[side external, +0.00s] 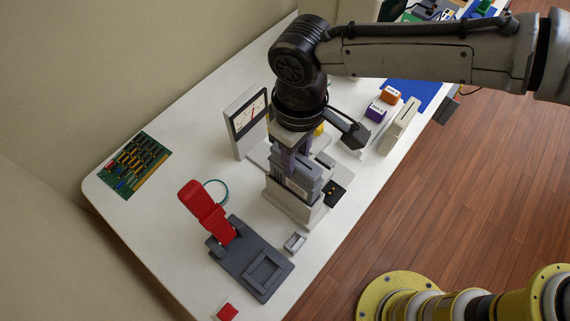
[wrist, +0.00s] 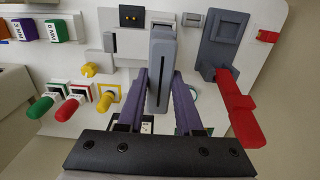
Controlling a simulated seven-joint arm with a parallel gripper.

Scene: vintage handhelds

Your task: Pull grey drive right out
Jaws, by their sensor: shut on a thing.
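The grey drive (side external: 296,184) is a upright grey block with a pale striped side, at the middle of the side external view. My gripper (side external: 289,163) comes down from above with its purple fingers shut on the drive's upper part. In the wrist view the drive (wrist: 162,58) stands between the two fingers of my gripper (wrist: 161,78). A beige housing (side external: 292,208) shows around and under the drive's lower end. The fingers and the drive hide the opening, so I cannot tell how deep the drive sits in it.
A dark grey base with a red lever (side external: 203,206) stands at the front left. A gauge box (side external: 246,122) stands behind. A green circuit board (side external: 138,164) lies at the far left. Orange and purple cartridges (side external: 382,103) stand at the back right. A small grey block (side external: 294,242) lies in front.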

